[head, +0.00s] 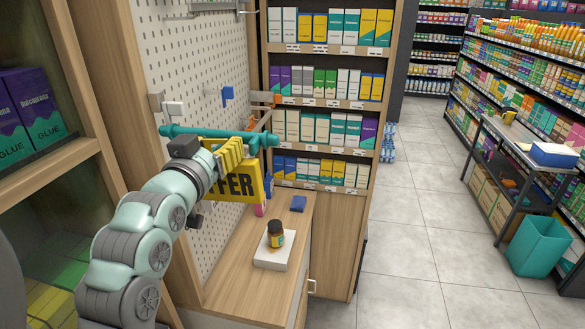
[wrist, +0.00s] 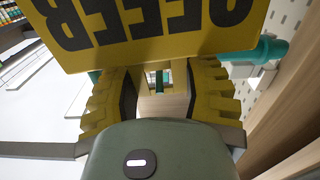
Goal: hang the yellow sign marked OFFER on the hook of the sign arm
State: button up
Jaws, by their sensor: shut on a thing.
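The yellow sign (head: 246,184) hangs below my gripper (head: 232,154), with the dark letters FFER showing in the head view. My gripper's yellow fingers are shut on the sign near its top and hide part of it. In the wrist view the sign (wrist: 150,35) lies upside down just beyond my gripper (wrist: 160,78). The teal sign arm (head: 205,133) runs along just above and behind the fingers. It also shows at the right of the wrist view (wrist: 264,54). Its hook is not clear, and I cannot tell whether the sign touches it.
A white pegboard (head: 190,60) with a blue hook (head: 227,95) stands behind. Below, a wooden counter (head: 235,285) holds a dark jar (head: 275,234) on a white block (head: 270,256) and a blue item (head: 298,203).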

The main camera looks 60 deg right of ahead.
jog(key=shift+f+b, duration=0.35)
dwell(0.4)
jog(key=o, duration=1.2)
jog(key=shift+r, duration=0.1)
jog(key=shift+s+a+p, duration=0.15)
jog(key=shift+a+p, duration=0.15)
jog(key=shift+p, duration=0.35)
jog(key=shift+p+v, duration=2.9)
jog(key=shift+v, duration=0.3)
jog(key=shift+o, duration=0.5)
